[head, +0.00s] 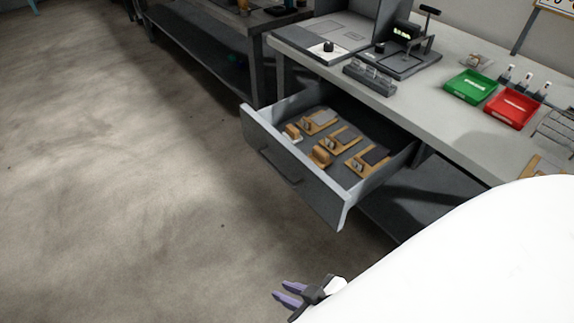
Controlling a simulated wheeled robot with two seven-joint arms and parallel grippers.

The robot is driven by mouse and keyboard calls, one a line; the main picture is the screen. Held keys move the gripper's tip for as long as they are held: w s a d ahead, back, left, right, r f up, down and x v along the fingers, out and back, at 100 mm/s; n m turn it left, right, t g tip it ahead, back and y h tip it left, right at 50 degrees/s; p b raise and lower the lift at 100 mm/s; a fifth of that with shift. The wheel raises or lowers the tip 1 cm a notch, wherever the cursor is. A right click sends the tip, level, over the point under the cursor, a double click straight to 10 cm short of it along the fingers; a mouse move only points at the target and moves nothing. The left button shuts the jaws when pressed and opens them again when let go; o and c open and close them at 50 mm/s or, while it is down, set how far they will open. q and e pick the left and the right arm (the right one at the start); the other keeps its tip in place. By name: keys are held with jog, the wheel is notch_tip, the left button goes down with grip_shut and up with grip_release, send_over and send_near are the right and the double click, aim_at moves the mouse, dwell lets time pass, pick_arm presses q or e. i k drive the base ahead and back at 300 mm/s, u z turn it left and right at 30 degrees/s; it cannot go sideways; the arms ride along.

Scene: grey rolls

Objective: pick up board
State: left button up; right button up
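Several small wooden boards lie in an open grey drawer (290,166) under the bench. One board (352,148) is in the middle of the drawer, one (325,129) is at the back left, and one (378,172) is at the front right. I cannot tell which board is meant. My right gripper (282,291) shows at the bottom of the head view, over the floor and well apart from the drawer. Its two purple fingers are spread with nothing between them. My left gripper is not in view.
The workbench (455,50) above the drawer holds a green tray (470,86), a red tray (511,108), small bottles and a black press-like device (405,56). Another bench (205,35) stands behind. The floor (120,200) at the left is clear.

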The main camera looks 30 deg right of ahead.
aim_at(368, 160)
jog(key=u, duration=1.7)
jog(key=i, duration=0.7)
jog(key=z, duration=3.55)
